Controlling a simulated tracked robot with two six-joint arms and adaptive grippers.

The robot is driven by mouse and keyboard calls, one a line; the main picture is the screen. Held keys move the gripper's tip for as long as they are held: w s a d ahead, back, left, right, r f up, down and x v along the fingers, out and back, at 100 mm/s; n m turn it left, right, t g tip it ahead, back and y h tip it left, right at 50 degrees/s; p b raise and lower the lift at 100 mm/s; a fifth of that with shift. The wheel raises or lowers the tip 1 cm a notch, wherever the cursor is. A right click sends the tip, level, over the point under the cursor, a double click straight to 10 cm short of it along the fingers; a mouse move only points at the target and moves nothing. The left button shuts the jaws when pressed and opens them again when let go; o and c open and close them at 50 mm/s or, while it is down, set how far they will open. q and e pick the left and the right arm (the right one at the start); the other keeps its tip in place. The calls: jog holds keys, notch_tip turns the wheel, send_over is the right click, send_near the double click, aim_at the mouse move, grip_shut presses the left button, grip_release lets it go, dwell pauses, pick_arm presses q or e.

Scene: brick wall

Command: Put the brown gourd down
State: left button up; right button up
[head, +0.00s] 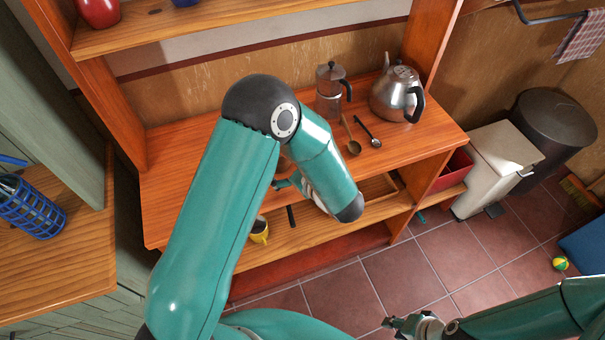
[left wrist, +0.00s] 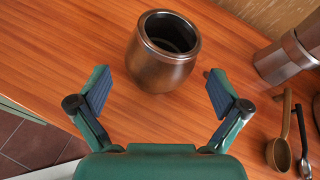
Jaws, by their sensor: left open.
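The brown gourd (left wrist: 163,72), a dark rounded cup with a metal rim, stands upright on the wooden counter (left wrist: 60,45) in the left wrist view. My left gripper (left wrist: 157,78) is open, one finger to each side of the gourd, with clear gaps showing between the fingers and it. In the head view my left arm covers most of the gourd, and only part of the left gripper (head: 286,183) shows beside the forearm. My right gripper (head: 408,324) is low over the tiled floor, away from the counter; its jaws are too small to read.
A moka pot (head: 329,92), a kettle (head: 397,95), a wooden scoop (head: 353,146) and a dark spoon (head: 370,136) are on the counter to the right. A yellow mug (head: 259,231) is on the lower shelf. A pedal bin (head: 495,160) stands at the right.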

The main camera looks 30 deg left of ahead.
pick_arm(q)
jog(key=b+v, duration=0.1)
jog(key=v, duration=0.7)
